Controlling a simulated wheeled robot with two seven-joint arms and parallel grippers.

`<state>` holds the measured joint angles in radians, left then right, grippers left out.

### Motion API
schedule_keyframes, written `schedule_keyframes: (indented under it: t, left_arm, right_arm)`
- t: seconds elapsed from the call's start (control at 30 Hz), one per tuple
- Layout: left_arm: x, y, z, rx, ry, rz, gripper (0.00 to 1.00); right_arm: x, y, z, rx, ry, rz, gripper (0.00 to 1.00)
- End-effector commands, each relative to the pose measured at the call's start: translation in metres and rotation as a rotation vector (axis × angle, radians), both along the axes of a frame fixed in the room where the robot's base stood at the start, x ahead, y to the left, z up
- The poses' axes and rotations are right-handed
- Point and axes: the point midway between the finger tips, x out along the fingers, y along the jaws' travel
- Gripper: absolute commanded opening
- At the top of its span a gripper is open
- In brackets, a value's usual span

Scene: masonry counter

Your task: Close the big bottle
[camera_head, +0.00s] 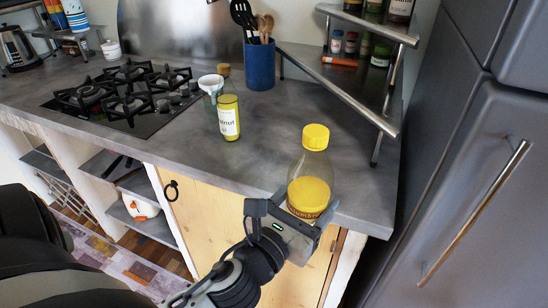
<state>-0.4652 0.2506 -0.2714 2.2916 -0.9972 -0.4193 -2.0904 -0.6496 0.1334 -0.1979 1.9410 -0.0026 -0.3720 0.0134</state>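A clear bottle with a yellow screw cap (315,137) and yellow contents (309,193) is upright by the counter's front edge. Its cap sits on the neck; I cannot tell how tight it is. My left gripper (300,208) is at its lower part, with a finger on each side. I cannot tell whether the fingers press on it, and its base is hidden behind the gripper. My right gripper is not in view.
A gas hob (130,92) lies on the counter at left. A blue utensil pot (259,64) stands at the back. A metal-edged shelf (345,85) with jars is at the back right, and a dark fridge (470,160) is at right. The counter between the two bottles is clear.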

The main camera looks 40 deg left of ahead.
Motion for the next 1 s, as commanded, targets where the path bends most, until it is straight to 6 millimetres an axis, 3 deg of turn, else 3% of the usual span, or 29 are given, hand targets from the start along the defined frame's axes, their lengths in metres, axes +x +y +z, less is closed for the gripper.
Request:
schedule_keyframes:
  t: [0.1, 0.2, 0.33, 0.43, 0.6, 0.7, 0.9, 1.0]
  left_arm:
    - [0.000, 0.001, 0.002, 0.000, -0.005, 0.002, 0.03]
    - [-0.001, 0.004, 0.002, 0.002, -0.004, 0.006, 0.03]
    - [0.001, 0.022, 0.006, 0.007, 0.001, 0.016, 0.03]
    - [0.005, 0.051, 0.016, 0.013, 0.004, 0.030, 0.03]
    - [0.015, 0.101, 0.054, 0.012, 0.004, 0.053, 0.03]
    - [0.021, 0.119, 0.081, 0.010, 0.000, 0.056, 0.03]
    - [0.029, 0.130, 0.124, 0.004, -0.004, 0.048, 0.03]
    - [0.031, 0.130, 0.135, 0.001, -0.003, 0.045, 0.03]
  right_arm:
    - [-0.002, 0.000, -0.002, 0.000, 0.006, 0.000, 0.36]
    - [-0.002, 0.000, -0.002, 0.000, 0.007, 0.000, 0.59]
    - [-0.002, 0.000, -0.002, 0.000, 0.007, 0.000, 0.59]
    - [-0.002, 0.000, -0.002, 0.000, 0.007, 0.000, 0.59]
    - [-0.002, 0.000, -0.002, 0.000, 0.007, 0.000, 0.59]
    - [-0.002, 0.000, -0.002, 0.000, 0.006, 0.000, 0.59]
    - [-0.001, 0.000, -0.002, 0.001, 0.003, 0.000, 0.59]
    - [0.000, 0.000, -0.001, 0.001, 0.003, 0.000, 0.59]
